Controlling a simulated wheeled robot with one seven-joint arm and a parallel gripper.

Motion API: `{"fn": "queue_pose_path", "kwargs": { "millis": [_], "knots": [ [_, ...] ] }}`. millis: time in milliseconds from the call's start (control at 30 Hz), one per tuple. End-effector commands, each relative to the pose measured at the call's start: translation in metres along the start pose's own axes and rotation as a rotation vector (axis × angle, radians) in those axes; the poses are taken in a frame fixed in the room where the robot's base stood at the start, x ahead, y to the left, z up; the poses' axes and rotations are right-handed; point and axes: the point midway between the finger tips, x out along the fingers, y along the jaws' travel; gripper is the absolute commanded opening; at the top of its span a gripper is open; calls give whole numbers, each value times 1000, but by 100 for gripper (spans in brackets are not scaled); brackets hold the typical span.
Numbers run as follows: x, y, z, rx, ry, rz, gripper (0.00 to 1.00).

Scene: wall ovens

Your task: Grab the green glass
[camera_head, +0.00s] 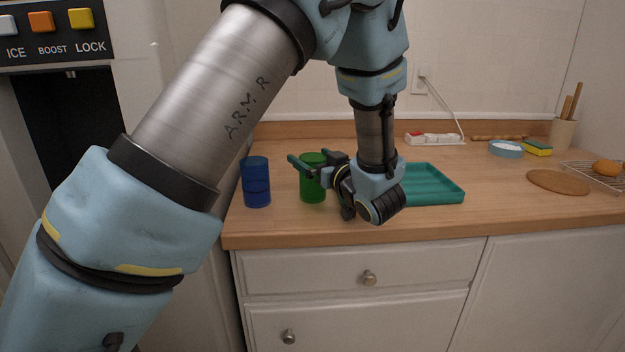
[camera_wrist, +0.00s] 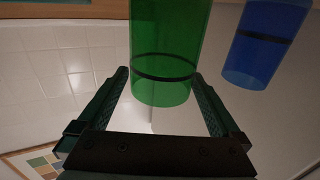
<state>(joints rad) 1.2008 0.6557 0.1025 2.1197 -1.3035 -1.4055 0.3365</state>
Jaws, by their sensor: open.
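The green glass (camera_head: 312,184) stands upright on the wooden counter, between a blue glass and my arm. In the wrist view the green glass (camera_wrist: 165,50) is close, with its lower end between or just beyond the fingertips. My gripper (camera_head: 308,163) is at the green glass, coming from the right in the head view. In the wrist view my gripper (camera_wrist: 160,75) is open, one finger on each side of the glass, with gaps visible. The blue glass (camera_head: 256,182) stands to the left; it also shows in the wrist view (camera_wrist: 264,45).
A teal tray (camera_head: 440,184) lies behind and right of my wrist. Farther right are a blue bowl (camera_head: 506,149), a sponge (camera_head: 538,148), a brown board (camera_head: 558,182) and a utensil holder (camera_head: 562,133). A power strip (camera_head: 432,139) lies near the wall.

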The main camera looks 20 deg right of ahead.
Motion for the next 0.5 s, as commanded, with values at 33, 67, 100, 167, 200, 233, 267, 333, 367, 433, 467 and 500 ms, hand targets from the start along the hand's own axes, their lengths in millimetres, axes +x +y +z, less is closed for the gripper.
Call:
{"fn": "queue_pose_path", "kwargs": {
  "millis": [33, 67, 100, 167, 200, 233, 267, 333, 367, 433, 467, 500],
  "knots": [
    [9, -2, -3, 2, 0, -3, 100],
    [14, -2, -3, 1, 0, -4, 100],
    [20, -2, -3, 1, 1, -3, 100],
    [26, -2, -2, 2, 0, -2, 100],
    [28, -1, -1, 1, -1, -2, 100],
    [29, -1, 0, 1, -1, -1, 100],
    [30, -1, 0, 1, -1, 0, 100],
    [29, -1, 0, 0, 0, 0, 100],
    [29, -1, 0, 0, 0, 0, 100],
    [29, -1, 0, 0, 0, 0, 98],
    [29, -1, 0, 0, 0, 0, 94],
    [29, -1, 0, 0, 0, 0, 90]
  ]
}}
